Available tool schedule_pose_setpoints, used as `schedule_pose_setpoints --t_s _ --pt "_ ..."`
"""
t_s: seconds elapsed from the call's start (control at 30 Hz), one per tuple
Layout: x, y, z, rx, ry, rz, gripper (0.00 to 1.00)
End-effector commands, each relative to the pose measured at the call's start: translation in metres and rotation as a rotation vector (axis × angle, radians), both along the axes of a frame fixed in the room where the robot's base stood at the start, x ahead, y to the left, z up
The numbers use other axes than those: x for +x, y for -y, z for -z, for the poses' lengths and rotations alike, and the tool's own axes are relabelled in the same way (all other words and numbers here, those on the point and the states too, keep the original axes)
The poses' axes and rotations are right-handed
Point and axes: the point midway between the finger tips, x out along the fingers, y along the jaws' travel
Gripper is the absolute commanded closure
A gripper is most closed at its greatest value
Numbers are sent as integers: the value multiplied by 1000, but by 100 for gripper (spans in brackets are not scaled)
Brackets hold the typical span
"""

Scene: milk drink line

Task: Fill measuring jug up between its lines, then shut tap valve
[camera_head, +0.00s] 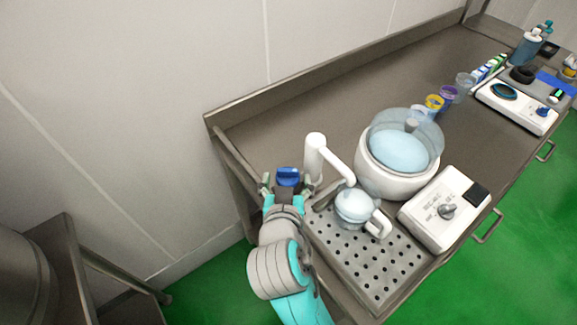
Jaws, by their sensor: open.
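The white tap (315,155) stands at the left of the counter, its spout reaching right over the measuring jug (378,224). The jug is clear with a white handle and sits on the perforated drip tray (358,268). Pale bluish-white shows inside it, but its lines and exact level are too small to tell. The blue valve handle (288,175) is left of the tap. My gripper (287,185) is open, its fingers on either side of the blue handle; I cannot tell whether they touch it.
A white round vessel with a clear wall (390,178) stands right of the tap. A white box with a knob (445,208) is beside it. Several coloured cups (434,103) and a white appliance (515,105) stand farther back. The counter's back left is clear.

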Motion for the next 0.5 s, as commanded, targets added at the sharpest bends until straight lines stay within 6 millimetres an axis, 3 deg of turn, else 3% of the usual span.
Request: schedule_pose_setpoints --t_s 0.2,0.5 --pt "34 4 14 1 0 1 22" --pt "53 5 22 0 0 -1 22"
